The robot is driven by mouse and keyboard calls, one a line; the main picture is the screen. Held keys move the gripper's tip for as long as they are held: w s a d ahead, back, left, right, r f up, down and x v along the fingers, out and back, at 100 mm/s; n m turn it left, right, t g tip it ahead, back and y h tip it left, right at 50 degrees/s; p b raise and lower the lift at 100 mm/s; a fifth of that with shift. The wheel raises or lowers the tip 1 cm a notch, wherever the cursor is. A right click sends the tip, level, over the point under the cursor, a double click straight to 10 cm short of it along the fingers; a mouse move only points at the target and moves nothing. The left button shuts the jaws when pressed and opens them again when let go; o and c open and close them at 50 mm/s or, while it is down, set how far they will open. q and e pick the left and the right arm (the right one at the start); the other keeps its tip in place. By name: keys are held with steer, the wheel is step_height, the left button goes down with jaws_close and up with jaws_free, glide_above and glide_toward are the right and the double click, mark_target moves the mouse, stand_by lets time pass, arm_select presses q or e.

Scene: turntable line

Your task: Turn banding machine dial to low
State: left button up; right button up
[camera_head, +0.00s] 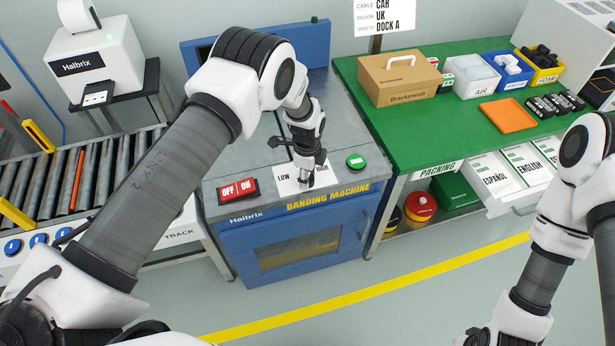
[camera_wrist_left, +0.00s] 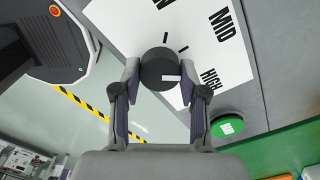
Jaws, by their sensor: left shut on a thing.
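The banding machine (camera_head: 290,222) is a blue cabinet with a grey top and a white dial plate (camera_head: 287,186). "LOW" is readable on the plate in the head view. In the left wrist view the dial (camera_wrist_left: 158,62) is a round black knob with a white mark, which points to the lower right, toward "HIGH"; "MID" is above it. My left gripper (camera_head: 306,184) points down over the plate. Its fingers (camera_wrist_left: 160,82) are shut on the dial from both sides. My right gripper (camera_head: 490,337) is only partly in view at the bottom edge.
A red OFF/ON switch (camera_head: 238,190) is left of the dial plate, and a green button (camera_head: 356,161) is right of it. A roller track (camera_head: 85,180) stands at left. A green packing table (camera_head: 455,125) with a box and bins stands at right.

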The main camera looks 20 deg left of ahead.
arm_select(q)
steer(key=n+b, duration=0.1)
steer(key=n, duration=0.2)
steer(key=shift+s+f+b, duration=0.1)
steer(key=shift+f+b, duration=0.1)
steer(key=shift+b, duration=0.2)
steer(key=n+b, duration=0.1)
steer(key=n, duration=0.4)
steer(key=shift+b, duration=0.4)
steer(key=n+b, duration=0.1)
steer(key=n, duration=0.3)
steer(key=shift+s+n+b, duration=0.1)
steer(key=shift+n+b, duration=0.5)
steer(key=shift+n, duration=1.6)
steer(key=o, duration=1.1)
steer(key=shift+o, duration=0.2)
steer(key=shift+r, duration=0.15)
